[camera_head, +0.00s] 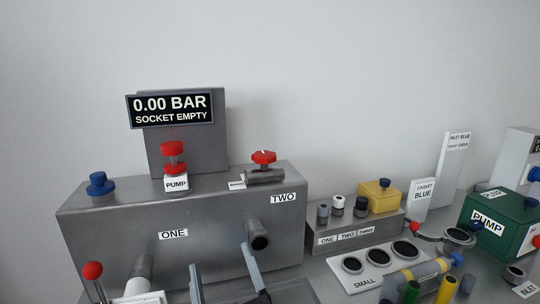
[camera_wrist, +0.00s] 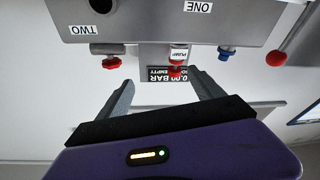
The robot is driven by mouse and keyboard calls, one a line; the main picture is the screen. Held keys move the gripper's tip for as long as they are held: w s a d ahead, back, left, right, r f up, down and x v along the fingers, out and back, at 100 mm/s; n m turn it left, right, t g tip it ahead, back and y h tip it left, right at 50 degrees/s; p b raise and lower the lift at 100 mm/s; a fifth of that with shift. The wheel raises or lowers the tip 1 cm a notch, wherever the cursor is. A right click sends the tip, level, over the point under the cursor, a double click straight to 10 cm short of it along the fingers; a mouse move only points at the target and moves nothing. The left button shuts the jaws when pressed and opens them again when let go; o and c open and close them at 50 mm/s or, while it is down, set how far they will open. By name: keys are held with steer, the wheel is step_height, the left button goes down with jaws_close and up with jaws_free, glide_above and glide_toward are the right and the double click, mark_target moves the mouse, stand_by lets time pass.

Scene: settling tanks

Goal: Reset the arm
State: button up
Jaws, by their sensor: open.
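My gripper (camera_head: 225,277) is at the bottom of the head view, in front of the grey box (camera_head: 108,222) labelled ONE and TWO. Its two grey fingers stand apart with nothing between them. In the wrist view my gripper (camera_wrist: 164,90) also shows open and empty, and the scene there is upside down. The lower part of my arm is out of the head view.
The box carries a blue knob (camera_head: 101,184), a red PUMP knob (camera_head: 173,149), a red valve (camera_head: 263,157) and a pipe stub (camera_head: 259,241). A display (camera_head: 171,109) reads 0.00 BAR, SOCKET EMPTY. A tray marked SMALL (camera_head: 365,281) and green pump (camera_head: 488,240) stand right.

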steer(key=s+d+f+m+g+h+b, duration=0.1)
steer(key=s+d+f+m+h, duration=0.1)
steer(key=s+d+f, duration=0.5)
steer(key=s+d+f+m+g+h+b, duration=0.2)
steer(key=s+d+f, duration=0.5)
steer(key=s, duration=1.1)
steer(key=s+d+f+m+g+h+b, duration=0.1)
steer(key=s+d+f+m+h, duration=0.2)
steer(key=s+d+f, duration=0.5)
steer(key=s+d, duration=0.4)
steer(key=d, duration=0.2)
steer(key=shift+s+g+b, duration=0.2)
steer(key=shift+g+b, duration=0.1)
steer(key=shift+b, duration=0.05)
